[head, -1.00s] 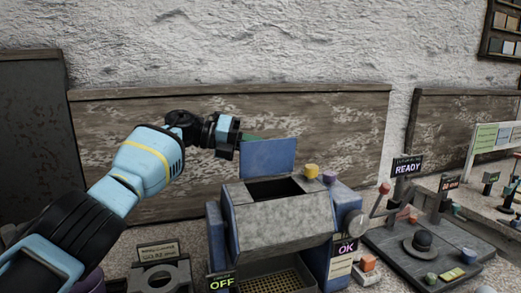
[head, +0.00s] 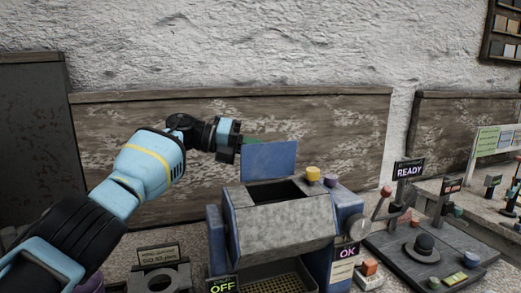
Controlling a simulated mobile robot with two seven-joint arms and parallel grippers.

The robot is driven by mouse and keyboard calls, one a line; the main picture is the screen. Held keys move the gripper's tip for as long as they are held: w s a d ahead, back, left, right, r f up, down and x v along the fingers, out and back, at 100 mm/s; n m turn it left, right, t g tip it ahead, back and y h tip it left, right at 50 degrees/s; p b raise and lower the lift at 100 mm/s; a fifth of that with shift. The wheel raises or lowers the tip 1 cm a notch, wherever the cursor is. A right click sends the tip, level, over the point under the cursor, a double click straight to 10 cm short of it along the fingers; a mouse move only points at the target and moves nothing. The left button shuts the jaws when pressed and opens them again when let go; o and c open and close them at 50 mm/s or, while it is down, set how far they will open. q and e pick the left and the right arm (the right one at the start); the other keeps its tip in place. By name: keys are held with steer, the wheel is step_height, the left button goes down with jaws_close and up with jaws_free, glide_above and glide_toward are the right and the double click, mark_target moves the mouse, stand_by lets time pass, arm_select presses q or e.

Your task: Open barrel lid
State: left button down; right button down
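A blue-grey barrel machine (head: 288,228) stands on the bench in the middle of the head view. Its blue lid (head: 269,160) stands upright at the back of a dark opening (head: 277,190) in the top. My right gripper is out of view.
A plaque and ring-shaped stand (head: 160,277) are at the lower left.

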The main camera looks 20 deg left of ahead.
arm_select(q)
steer(key=shift+d+f, duration=0.1)
steer(key=shift+f, duration=0.2)
steer(key=c, duration=1.8)
jaws_free()
steer(key=shift+o, duration=0.2)
steer(key=shift+r, duration=0.2)
steer(key=b+v, duration=0.1)
steer(key=v, duration=0.7)
